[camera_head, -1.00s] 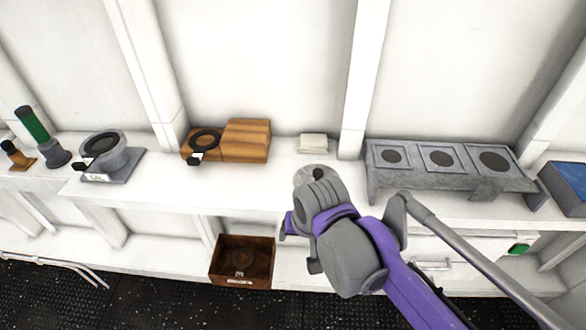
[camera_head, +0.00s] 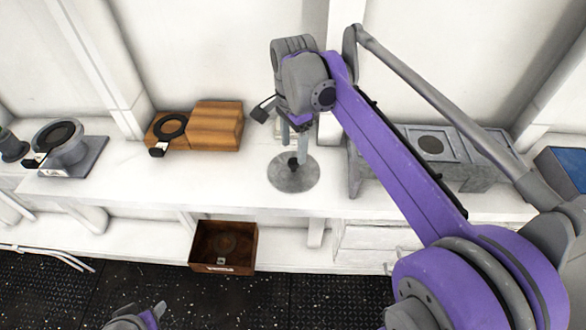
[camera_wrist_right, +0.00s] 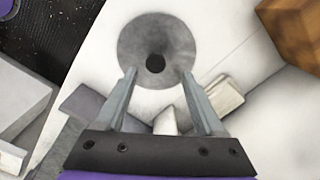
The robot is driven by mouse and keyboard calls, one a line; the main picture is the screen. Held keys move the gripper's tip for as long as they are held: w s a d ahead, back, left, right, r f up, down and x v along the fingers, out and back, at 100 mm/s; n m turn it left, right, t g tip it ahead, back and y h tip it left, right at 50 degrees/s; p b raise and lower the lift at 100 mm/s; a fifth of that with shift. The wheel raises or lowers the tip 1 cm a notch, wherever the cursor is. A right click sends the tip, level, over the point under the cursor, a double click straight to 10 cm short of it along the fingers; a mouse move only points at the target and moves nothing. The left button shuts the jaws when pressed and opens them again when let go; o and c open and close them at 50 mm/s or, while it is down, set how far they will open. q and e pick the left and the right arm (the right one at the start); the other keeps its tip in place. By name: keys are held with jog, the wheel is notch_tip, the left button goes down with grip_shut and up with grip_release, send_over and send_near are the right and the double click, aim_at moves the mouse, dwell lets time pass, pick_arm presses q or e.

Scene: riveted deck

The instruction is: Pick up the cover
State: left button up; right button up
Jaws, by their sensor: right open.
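The cover (camera_head: 289,184) looks like a round grey metal disc with a black knob in its middle. It lies on the white counter, and also shows in the right wrist view (camera_wrist_right: 183,40). My right gripper (camera_head: 294,146) points down just above the knob, open, its fingers apart. In the right wrist view the fingertips (camera_wrist_right: 157,75) stand either side of the dark knob, with nothing held between them. Whether a fingertip touches the knob cannot be told.
A wooden block (camera_head: 217,126) with a black ring stands left of the cover. A grey fixture with round openings (camera_head: 470,172) stands right, partly behind my arm. A cream block (camera_wrist_right: 226,98) lies close by. A rusty open box (camera_head: 224,262) sits below the counter front.

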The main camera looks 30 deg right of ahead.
aim_at(294, 161)
jog(key=f, duration=0.3)
jog(key=shift+s+a+f, duration=0.25)
jog(key=shift+s+f, duration=0.1)
jog(key=shift+f, duration=0.65)
grip_shut()
